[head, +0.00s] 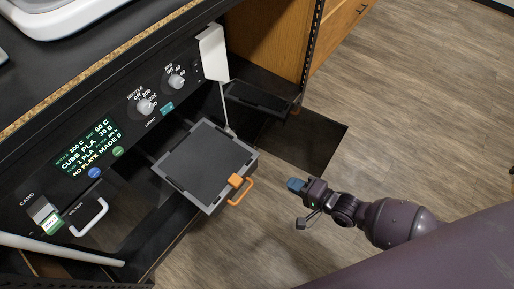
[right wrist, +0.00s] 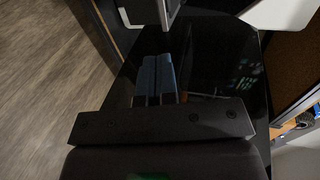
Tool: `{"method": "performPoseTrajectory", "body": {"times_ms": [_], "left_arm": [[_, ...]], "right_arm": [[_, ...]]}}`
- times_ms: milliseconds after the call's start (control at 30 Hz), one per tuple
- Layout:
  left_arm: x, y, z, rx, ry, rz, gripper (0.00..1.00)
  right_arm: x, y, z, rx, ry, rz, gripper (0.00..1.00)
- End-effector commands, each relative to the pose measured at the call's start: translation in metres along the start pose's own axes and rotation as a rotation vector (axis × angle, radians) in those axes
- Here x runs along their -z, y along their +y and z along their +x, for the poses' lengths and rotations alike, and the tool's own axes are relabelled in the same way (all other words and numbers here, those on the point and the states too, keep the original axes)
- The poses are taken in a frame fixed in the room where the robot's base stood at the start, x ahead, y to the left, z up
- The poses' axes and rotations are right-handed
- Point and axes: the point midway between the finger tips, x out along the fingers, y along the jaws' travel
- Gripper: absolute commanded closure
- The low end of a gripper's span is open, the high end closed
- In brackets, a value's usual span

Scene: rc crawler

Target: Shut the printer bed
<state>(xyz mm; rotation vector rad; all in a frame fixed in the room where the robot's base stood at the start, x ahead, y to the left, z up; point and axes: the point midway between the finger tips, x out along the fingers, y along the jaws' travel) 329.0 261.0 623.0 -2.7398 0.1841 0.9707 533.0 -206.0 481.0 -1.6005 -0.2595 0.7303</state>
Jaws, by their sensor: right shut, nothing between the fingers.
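The printer bed (head: 208,158) is a dark square plate in a grey frame, slid out from the black machine front. An orange handle (head: 238,188) sits on its front edge. My right gripper (head: 294,184) has blue fingertips, which are closed together with nothing between them. It is to the right of the orange handle, apart from it, over the floor side. In the right wrist view the blue fingers (right wrist: 158,76) are pressed together in front of a dark glossy surface. My left gripper is not in view.
The control panel (head: 90,150) has a lit display, buttons and two knobs. A white handle (head: 89,217) is at lower left. A dark tray (head: 258,98) sits behind the bed near a wooden cabinet (head: 270,40). The wood floor (head: 420,90) at right is clear.

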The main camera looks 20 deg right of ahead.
Motion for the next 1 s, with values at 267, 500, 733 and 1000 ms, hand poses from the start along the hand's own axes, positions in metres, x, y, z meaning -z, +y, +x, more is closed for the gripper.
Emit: {"method": "performPoseTrajectory", "body": {"times_ms": [267,500,733,1000], "left_arm": [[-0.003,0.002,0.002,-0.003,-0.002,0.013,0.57],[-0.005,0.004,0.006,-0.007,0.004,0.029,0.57],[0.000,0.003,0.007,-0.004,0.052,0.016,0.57],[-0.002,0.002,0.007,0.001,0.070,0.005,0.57]], "right_arm": [[0.000,0.002,0.031,0.002,-0.001,0.007,1.00],[0.000,0.003,0.073,-0.001,-0.001,0.008,1.00],[0.000,-0.001,0.111,0.000,-0.001,0.006,1.00],[0.001,-0.011,0.135,0.002,0.000,0.004,1.00]]}}
